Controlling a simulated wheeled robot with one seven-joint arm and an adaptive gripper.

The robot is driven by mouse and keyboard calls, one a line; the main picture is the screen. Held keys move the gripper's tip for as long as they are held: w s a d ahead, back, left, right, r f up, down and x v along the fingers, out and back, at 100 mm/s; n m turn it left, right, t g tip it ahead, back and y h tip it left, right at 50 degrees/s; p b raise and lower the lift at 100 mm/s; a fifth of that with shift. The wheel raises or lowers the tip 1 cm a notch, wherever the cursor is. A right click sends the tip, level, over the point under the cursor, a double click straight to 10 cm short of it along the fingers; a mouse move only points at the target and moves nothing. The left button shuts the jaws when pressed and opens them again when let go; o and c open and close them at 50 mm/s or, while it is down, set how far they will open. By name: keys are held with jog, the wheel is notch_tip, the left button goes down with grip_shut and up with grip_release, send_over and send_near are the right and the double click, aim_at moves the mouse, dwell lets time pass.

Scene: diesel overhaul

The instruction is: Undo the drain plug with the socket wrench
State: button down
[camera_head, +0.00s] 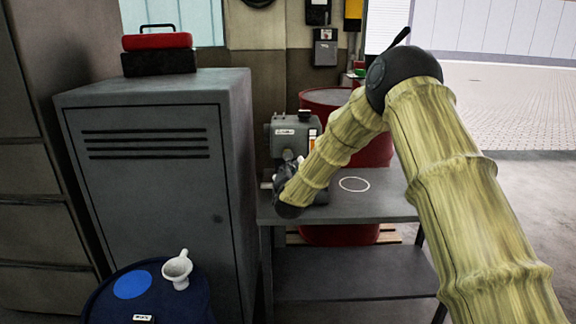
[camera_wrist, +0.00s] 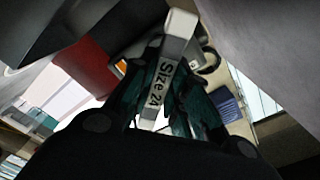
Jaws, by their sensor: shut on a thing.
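My gripper (camera_wrist: 162,110) is shut on a pale socket wrench (camera_wrist: 180,35) marked "Size 24" in the wrist view. The wrench stands out between the dark green fingers, with its light head beyond the fingertips. In the head view my arm reaches to a grey engine unit (camera_head: 284,130) on a metal bench, and my wrist hides the gripper and wrench there. The drain plug cannot be made out in either view, nor whether the wrench touches it.
The grey bench (camera_head: 385,208) has a white ring mark on its clear right part. A red drum (camera_head: 375,150) stands behind it. A grey cabinet (camera_head: 150,190) is close on the left.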

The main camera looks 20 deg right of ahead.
jog(key=n+p, duration=0.2)
jog(key=n, duration=0.4)
jog(key=shift+a+r+n, duration=0.1)
jog(key=shift+n, duration=0.3)
jog(key=n+p, duration=0.1)
jog(key=n, duration=0.3)
jog(key=shift+n+p, duration=0.3)
jog(key=shift+n, duration=1)
jog(key=shift+s, duration=0.15)
